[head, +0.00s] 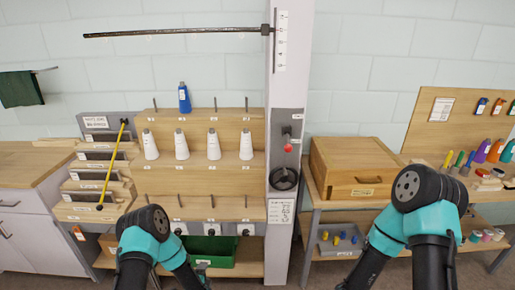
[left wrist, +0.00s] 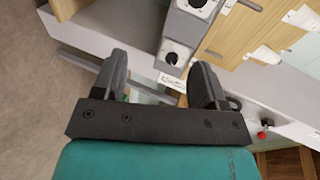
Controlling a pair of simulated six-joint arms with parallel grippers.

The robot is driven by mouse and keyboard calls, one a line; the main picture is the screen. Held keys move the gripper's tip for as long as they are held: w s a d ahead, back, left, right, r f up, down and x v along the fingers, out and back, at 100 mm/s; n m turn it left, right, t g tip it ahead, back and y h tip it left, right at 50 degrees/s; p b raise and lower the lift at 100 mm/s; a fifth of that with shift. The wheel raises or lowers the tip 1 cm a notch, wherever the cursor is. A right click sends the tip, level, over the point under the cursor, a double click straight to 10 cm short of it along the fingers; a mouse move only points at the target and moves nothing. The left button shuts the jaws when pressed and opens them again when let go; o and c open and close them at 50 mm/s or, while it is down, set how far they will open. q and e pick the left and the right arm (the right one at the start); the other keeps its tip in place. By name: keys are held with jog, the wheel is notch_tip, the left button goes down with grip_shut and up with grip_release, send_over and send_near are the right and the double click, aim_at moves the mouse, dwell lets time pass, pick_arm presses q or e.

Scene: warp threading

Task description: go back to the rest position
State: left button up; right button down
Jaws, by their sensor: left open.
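My left gripper shows in the left wrist view (left wrist: 160,78), with its two dark fingers spread apart. It is open and nothing is between the fingers. Beyond it are grey boxes with round black-and-white dials and the lower edge of the wooden rack. In the head view my left arm is bent at the bottom left, in front of the green bin (head: 212,250). My right arm is bent at the lower right, in front of the wooden box (head: 352,168). My right gripper is out of the picture.
A wooden rack (head: 235,176) holds white cones (head: 182,145) and one blue cone (head: 184,98) on pegs. A white post (head: 290,75) stands beside it, with a dark rod (head: 175,33) reaching left. A yellow rod (head: 111,165) leans by stepped trays at left.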

pick_arm(q)
jog(key=s+r+n+g+h, duration=0.1)
jog(key=s+r+n+g, duration=0.2)
jog(key=s+n+g, duration=0.3)
jog(key=s+r+n+g+h, duration=0.1)
jog(key=s+r+n+g, duration=0.3)
jog(key=s+n, duration=1)
jog(key=s+g, duration=0.3)
jog(key=s, duration=0.3)
jog(key=shift+d+g+h, duration=0.3)
dwell(0.4)
